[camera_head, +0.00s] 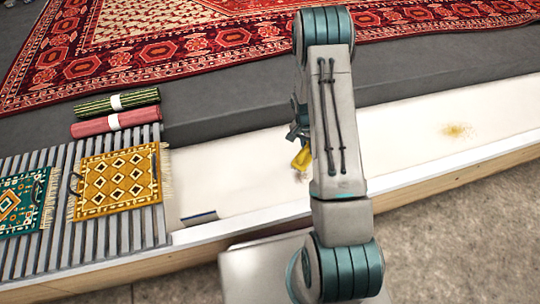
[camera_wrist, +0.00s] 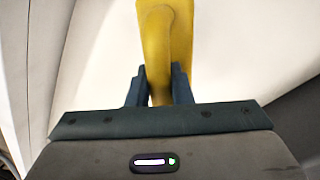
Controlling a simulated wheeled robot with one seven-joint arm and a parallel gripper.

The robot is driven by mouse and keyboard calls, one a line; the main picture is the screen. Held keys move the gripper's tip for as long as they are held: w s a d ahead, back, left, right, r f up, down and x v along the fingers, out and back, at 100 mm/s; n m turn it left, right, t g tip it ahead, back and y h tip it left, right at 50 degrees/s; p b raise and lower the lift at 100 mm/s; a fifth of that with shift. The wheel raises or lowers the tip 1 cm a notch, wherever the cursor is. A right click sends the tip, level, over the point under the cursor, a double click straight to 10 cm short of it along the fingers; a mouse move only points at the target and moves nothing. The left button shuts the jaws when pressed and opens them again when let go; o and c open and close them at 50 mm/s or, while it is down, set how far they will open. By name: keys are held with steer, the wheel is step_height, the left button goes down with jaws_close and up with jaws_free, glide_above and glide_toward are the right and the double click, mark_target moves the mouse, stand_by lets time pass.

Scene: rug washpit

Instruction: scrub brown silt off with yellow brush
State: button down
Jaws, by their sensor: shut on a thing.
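The yellow brush (camera_head: 302,159) is held by my gripper (camera_head: 298,134), over the white basin floor at the middle of the head view. In the wrist view, my gripper's dark fingers (camera_wrist: 160,82) are shut on the handle of the yellow brush (camera_wrist: 165,35). My arm hides part of the brush in the head view, and I cannot tell whether its bristles touch the floor. A yellowish-brown silt patch (camera_head: 458,130) lies on the white basin floor to the right, well apart from the brush.
A slatted rack (camera_head: 118,238) at the left bears a yellow patterned mat (camera_head: 118,182) and a teal mat (camera_head: 24,202). Green (camera_head: 92,106) and pink rolls (camera_head: 92,126) lie behind them. A blue-edged strip (camera_head: 199,218) lies near the basin's left end. A red rug (camera_head: 180,50) covers the back.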

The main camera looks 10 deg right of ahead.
steer(key=shift+r+p, duration=0.7)
steer(key=shift+r, duration=0.65)
steer(key=shift+a, duration=0.1)
